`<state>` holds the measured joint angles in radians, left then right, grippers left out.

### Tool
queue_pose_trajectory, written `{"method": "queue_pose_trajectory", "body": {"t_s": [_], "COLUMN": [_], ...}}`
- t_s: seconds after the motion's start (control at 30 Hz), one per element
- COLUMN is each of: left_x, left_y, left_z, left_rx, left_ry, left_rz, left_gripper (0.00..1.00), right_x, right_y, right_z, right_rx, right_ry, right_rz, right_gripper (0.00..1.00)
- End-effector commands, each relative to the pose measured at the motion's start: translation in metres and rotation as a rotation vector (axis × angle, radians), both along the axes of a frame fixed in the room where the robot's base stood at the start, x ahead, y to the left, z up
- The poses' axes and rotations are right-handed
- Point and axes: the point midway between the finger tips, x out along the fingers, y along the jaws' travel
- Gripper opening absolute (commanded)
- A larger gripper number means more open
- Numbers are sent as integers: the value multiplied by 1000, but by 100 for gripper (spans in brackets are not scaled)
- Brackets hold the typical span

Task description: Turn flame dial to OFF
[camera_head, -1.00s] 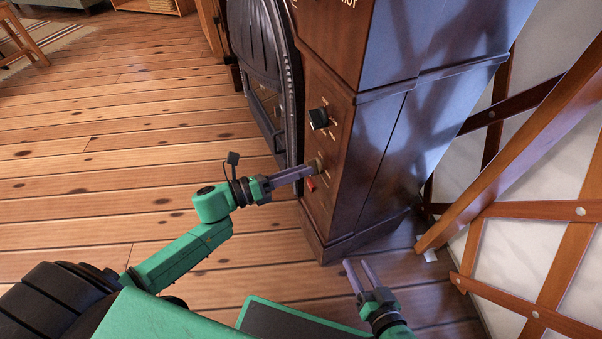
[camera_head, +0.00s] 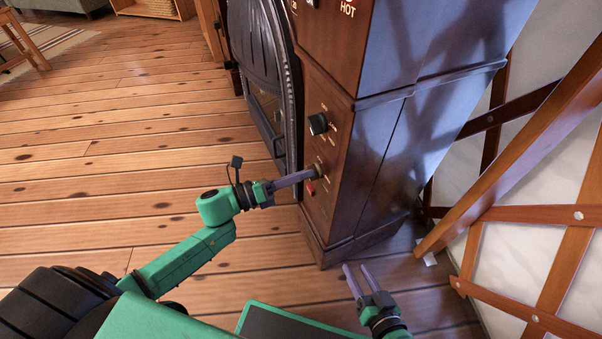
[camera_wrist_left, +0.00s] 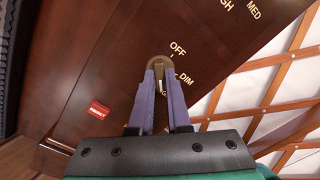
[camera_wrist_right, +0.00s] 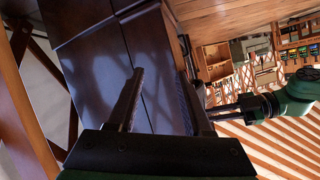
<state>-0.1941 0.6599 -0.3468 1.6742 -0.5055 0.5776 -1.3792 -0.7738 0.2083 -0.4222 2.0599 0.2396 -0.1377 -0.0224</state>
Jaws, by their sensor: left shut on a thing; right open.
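A white mark (camera_wrist_left: 160,86) shows between my fingers, on the side away from OFF. My left gripper (camera_head: 312,173) is shut on this dial; its fingers (camera_wrist_left: 160,80) cover part of it and nearby lettering. My right gripper (camera_head: 355,267) is open and empty, low beside the cabinet's base; its fingers also show in the right wrist view (camera_wrist_right: 160,82).
A black knob (camera_head: 318,124) is above the dial, and a red RESET button (camera_wrist_left: 98,109) is beside it. The stove's dark arched door (camera_head: 268,70) is to the left. Wooden lattice (camera_head: 520,212) stands to the right. Open plank floor (camera_head: 120,150) lies left.

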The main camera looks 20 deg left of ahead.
Motion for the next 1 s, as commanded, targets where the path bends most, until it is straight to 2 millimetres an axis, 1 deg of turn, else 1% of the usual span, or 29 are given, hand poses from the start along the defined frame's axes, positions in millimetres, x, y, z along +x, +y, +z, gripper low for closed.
{"method": "queue_pose_trajectory", "body": {"t_s": [0.03,0.27,0.4,0.53,0.73,1.0], "left_x": [0,0,0,0,1,0], "left_y": [0,0,0,0,1,0], "left_z": [2,3,3,2,2,1], "left_rx": [-15,-132,-217,-300,-426,-595], "left_ry": [20,151,250,344,487,679], "left_rz": [0,1,1,1,1,1], "left_gripper": [0,0,0,0,0,0], "right_x": [1,2,4,0,5,-1], "right_y": [0,-2,-2,-4,-24,-54], "right_z": [5,22,36,43,50,63], "right_rx": [-1,-16,-23,-44,-158,-286], "right_ry": [0,10,16,46,176,347], "right_rz": [0,8,14,28,58,74], "right_gripper": [50,50,50,50,50,50]}}
